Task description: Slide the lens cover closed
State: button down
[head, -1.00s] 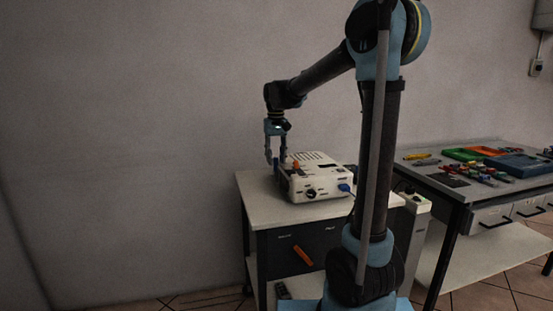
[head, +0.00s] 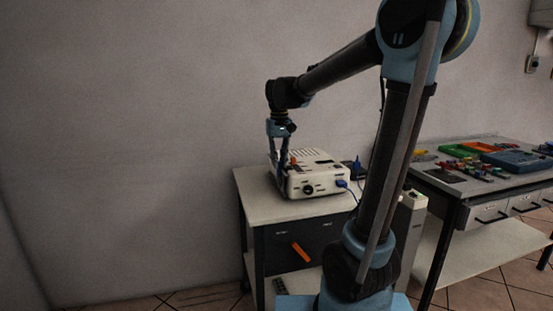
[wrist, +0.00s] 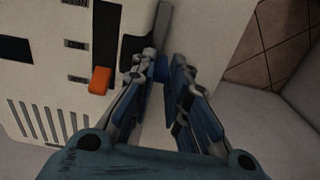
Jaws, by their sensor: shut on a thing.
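A white projector (head: 325,182) sits on a small cart, with a dark round lens opening (head: 308,189) on its front. In the wrist view an orange knob (wrist: 100,80) stands in a dark slot on the projector's top; it also shows in the head view (head: 293,160). My gripper (wrist: 160,65) is beside the knob, at the projector's edge, shut on a small blue piece (wrist: 160,70) mostly hidden by the fingers. A grey strip (wrist: 164,20) runs along the edge beyond the fingertips. I cannot tell which part is the lens cover.
The cart top (head: 262,204) has bare room in front of the projector. A blue plug (head: 342,184) with a cable is at the projector's front right. A workbench (head: 440,187) with trays and small parts stands at the right.

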jog(key=shift+s+d, duration=0.15)
jog(key=shift+s, duration=0.35)
jog(key=c, duration=1.5)
grip_release()
jog(key=shift+c, duration=0.2)
notch_tip(320, 180, up, 12)
jog(key=shift+f, duration=0.1)
jog(key=s+d+f+m, duration=0.1)
jog(key=s+d+f, duration=0.5)
jog(key=f, duration=0.3)
jog(key=s+d+f+m+t, duration=0.1)
jog(key=s+d+f, duration=0.5)
jog(key=s+f, duration=0.3)
jog(key=s+d+f+m+t, duration=0.1)
jog(key=s+d+f, duration=0.5)
jog(key=s+f, duration=0.2)
notch_tip(320, 180, down, 2)
jog(key=shift+f, duration=0.1)
